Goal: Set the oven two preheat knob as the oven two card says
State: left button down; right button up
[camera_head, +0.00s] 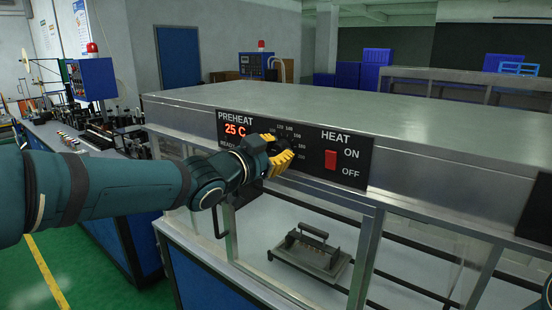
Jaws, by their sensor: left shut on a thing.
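A black oven panel (347,172) reads PREHEAT, with a red 25 C display (235,130) at its left. My left gripper (281,155), with yellow fingers, reaches the panel just right of the display and is shut at the preheat dial. The knob is hidden behind the fingers, so its pointer setting does not show. Part of the dial's number scale (289,127) shows above and right of the fingers. No oven card can be made out, and no oven number is legible. My right gripper is not in view.
A red HEAT rocker switch (331,159) marked ON and OFF sits right of the dial. Below the panel, a metal block with a handle (312,252) lies inside the glass-sided oven. A second dark panel (537,212) shows at the right edge. A machine bench (65,130) stands at left.

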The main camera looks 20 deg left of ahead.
pick_arm(q)
jog(key=m+b, duration=0.1)
jog(key=m, duration=0.1)
jog(key=shift+f+m+b, duration=0.1)
jog(key=shift+m+b, duration=0.25)
jog(key=shift+m, duration=0.05)
jog(key=m+b, duration=0.2)
jog(key=m, duration=0.1)
jog(key=m+b, duration=0.2)
jog(key=m, duration=0.2)
jog(key=shift+m+y, duration=0.4)
jog(key=shift+r+m+b, duration=0.2)
jog(key=shift+m+b, duration=0.4)
jog(key=shift+m, duration=1.1)
jog(key=c, duration=0.7)
grip_release()
jog(key=shift+o, duration=0.2)
